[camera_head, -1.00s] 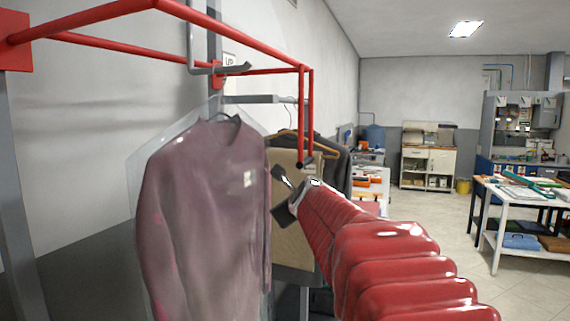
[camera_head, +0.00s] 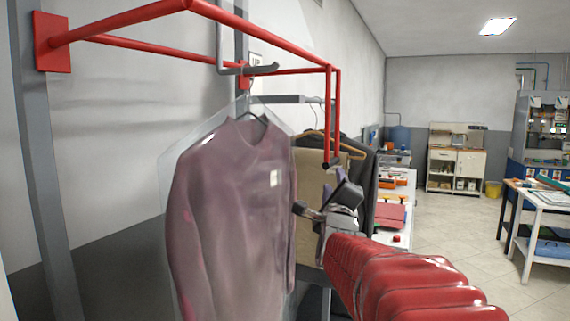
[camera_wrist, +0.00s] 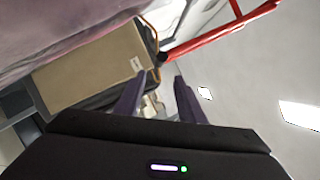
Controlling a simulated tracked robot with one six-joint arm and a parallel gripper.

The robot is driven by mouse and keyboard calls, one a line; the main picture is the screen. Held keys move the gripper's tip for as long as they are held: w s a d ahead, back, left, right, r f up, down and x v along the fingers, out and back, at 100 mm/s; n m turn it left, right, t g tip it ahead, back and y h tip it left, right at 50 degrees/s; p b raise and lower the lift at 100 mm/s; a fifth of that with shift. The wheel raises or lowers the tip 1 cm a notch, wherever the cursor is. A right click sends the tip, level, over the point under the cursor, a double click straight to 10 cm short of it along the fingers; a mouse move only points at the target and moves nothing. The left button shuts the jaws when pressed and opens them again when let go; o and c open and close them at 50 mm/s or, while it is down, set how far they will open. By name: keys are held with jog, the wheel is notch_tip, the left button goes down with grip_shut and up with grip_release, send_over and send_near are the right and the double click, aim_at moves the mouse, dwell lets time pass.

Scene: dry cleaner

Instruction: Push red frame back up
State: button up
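The red frame (camera_head: 262,36) juts from the wall at upper left, with long bars reaching forward and two thin bars hanging down at its right end. The hanging bars' lower end is just above my gripper (camera_head: 325,196) in the head view. In the wrist view the red frame (camera_wrist: 222,31) runs to upper right, its dark end cap beyond my fingertips. My gripper (camera_wrist: 160,80) is open, fingers apart with nothing clearly between them. I cannot tell whether it touches the frame.
A bagged mauve sweater (camera_head: 235,205) hangs left of my gripper. A beige garment (camera_head: 308,180) and dark ones (camera_head: 362,180) hang behind it. A white table (camera_head: 549,221) stands at right. The floor (camera_head: 450,235) between is clear.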

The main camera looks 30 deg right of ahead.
aim_at(332, 163)
jog(key=shift+x, duration=6.9)
jog(key=shift+r, duration=0.15)
jog(key=shift+c, duration=0.6)
grip_shut()
